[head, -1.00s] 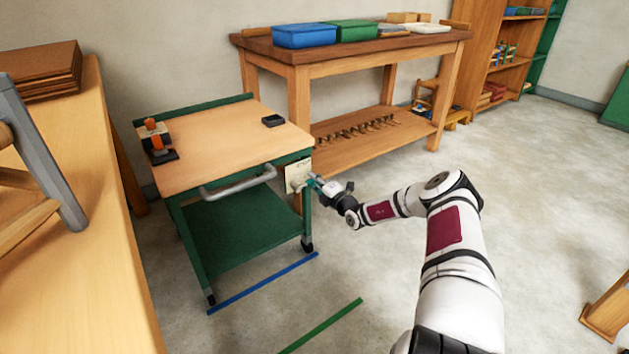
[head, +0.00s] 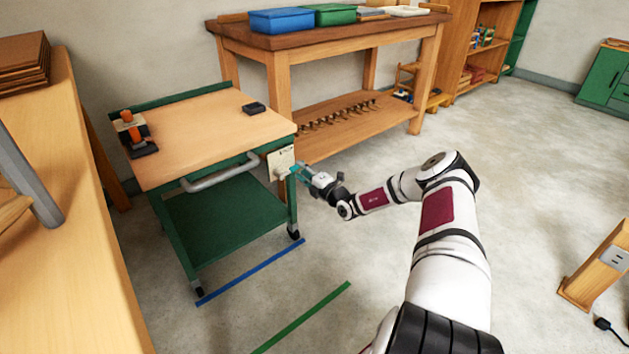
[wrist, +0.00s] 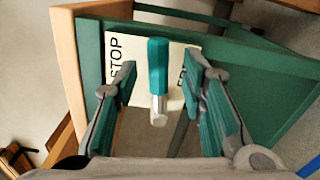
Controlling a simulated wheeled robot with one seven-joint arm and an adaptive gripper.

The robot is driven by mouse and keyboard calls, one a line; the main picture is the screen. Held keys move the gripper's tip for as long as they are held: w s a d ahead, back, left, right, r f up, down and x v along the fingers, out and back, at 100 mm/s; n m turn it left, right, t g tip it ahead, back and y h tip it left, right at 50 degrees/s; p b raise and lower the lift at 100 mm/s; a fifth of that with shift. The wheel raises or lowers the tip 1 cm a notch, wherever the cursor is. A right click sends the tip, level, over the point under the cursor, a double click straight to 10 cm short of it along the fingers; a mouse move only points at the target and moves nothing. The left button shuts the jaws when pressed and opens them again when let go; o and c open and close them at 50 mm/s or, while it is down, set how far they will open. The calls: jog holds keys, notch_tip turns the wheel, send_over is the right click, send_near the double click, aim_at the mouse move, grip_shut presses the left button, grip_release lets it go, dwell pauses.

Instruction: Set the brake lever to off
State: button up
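The brake lever (wrist: 157,68) has a teal grip on a silver metal stem. It stands in front of a cream plate (wrist: 189,62) on the green cart's side. The plate reads STOP on the left in the wrist view; a second label on the right is partly hidden by my finger. My gripper (wrist: 160,78) is open, with one teal-padded finger on each side of the lever and visible gaps. In the head view, my gripper (head: 298,172) is at the plate (head: 280,161), and the lever is too small to make out clearly.
The green cart (head: 232,210) has a wooden top, a grey push handle (head: 220,178) and casters. A workbench (head: 350,50) stands behind it. A wooden table (head: 75,230) is at the left. Blue and green floor lines lie in front of the cart. The floor to the right is mostly clear.

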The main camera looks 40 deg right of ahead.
jog(key=s, duration=0.8)
jog(key=shift+s, duration=0.4)
jog(key=shift+d, duration=0.15)
